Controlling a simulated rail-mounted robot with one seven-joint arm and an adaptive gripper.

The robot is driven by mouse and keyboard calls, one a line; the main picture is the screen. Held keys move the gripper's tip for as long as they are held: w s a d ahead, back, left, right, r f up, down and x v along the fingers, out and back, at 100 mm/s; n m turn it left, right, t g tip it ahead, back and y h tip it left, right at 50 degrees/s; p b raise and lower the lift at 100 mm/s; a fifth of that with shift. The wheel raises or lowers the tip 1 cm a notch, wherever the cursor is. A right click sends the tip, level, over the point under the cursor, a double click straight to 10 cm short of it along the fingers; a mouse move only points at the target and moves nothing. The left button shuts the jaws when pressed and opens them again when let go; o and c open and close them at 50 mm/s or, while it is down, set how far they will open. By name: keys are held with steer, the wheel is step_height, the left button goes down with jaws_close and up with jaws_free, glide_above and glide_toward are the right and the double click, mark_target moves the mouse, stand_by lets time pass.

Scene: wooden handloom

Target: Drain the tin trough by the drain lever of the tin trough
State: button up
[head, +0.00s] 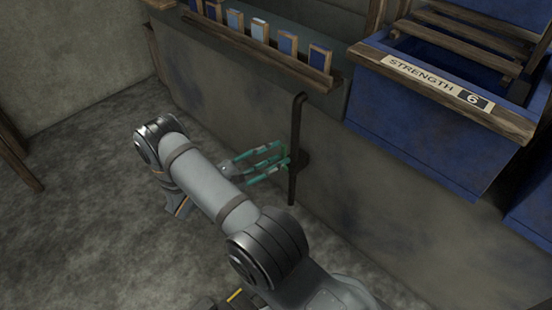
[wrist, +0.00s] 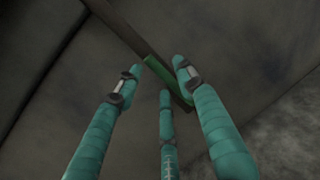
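The tin trough (head: 215,75) is a long grey vessel with a plain front wall. The dark drain lever (head: 296,120) stands nearly upright against that wall, with a small bracket near its middle. My gripper (head: 284,157) reaches the lever from the left, its teal fingers at about mid-height of the lever. In the wrist view, my gripper (wrist: 156,72) has its fingertips apart, around or in front of the brown lever bar (wrist: 122,30), which has a green strip. I cannot tell whether the fingers touch it.
A wooden ledge (head: 260,48) with several blue and white swatches runs along the trough. A blue vat (head: 425,115) with a wooden rim, marked STRENGTH 6, stands to the right. The grey floor (head: 90,220) at left is clear.

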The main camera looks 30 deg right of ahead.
steer(key=shift+w+d, duration=0.1)
steer(key=shift+d, duration=0.25)
steer(key=shift+c, duration=0.3)
jaws_close()
stand_by(0.5)
